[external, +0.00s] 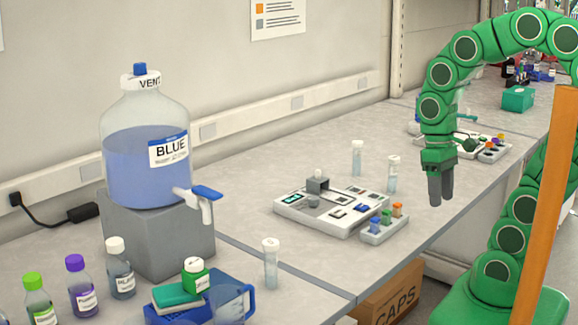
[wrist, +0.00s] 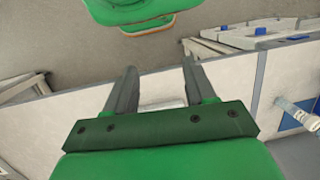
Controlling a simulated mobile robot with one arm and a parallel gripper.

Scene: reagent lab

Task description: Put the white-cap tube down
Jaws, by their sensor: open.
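Three clear tubes with white caps stand upright on the grey counter in the external view. One tube (external: 358,158) is behind the flat device, one tube (external: 393,175) is to its right, and one tube (external: 271,264) is near the front edge, left of the box. My gripper (external: 441,188) hangs right of the device, near the counter's right edge, apart from all three tubes. In the wrist view my gripper (wrist: 155,88) has its two fingers spread, with no tube visible between them. A tube-like clear object (wrist: 298,116) shows at the right edge there.
A flat white device (external: 318,207) and a small rack with coloured caps (external: 384,224) sit mid-counter. A large BLUE bottle (external: 147,150) stands on a grey block (external: 165,235) at left. A CAPS box (external: 392,295) is below the edge. Counter near the tubes is partly clear.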

